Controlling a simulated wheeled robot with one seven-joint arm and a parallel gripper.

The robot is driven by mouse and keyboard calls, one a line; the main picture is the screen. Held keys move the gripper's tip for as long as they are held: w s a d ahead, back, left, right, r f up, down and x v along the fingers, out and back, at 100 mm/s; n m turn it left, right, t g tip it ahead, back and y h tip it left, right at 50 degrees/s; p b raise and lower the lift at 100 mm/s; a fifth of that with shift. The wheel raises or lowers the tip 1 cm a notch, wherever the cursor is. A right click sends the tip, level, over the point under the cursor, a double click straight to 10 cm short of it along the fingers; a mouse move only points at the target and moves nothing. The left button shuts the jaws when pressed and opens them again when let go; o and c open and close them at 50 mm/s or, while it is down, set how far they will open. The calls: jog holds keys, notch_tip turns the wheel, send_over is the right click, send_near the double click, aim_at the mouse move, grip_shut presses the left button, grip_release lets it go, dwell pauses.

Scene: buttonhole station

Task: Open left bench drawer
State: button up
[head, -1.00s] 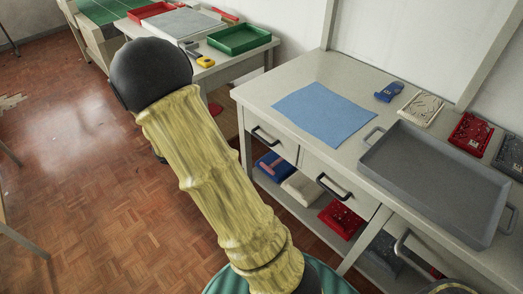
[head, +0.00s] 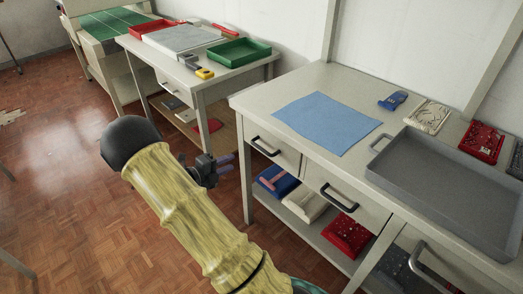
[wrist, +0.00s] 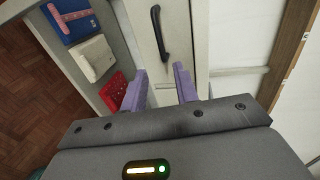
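The left bench drawer (head: 284,158) is at the left end of the near grey bench. It looks shut and carries a dark bar handle (head: 265,147). In the wrist view a drawer front with a dark handle (wrist: 160,34) lies ahead of the fingers, and it appears to be the left drawer. My gripper (head: 229,167) is to the left of this handle in the head view, apart from it. Its two purple fingers are spread, with nothing between them in the wrist view (wrist: 160,72).
A second drawer has its own handle (head: 338,197). The lower shelf holds a blue item (head: 276,181), a white item (head: 304,203) and a red item (head: 347,235). A blue mat (head: 327,121) and a grey tray (head: 450,190) lie on the bench top. Floor is free at left.

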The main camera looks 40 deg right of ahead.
aim_at(262, 149)
jog(key=b+x, duration=0.2)
jog(key=x, duration=1.4)
jog(key=shift+w+d, duration=0.1)
jog(key=shift+d, duration=0.05)
jog(key=shift+c, duration=0.4)
grip_shut()
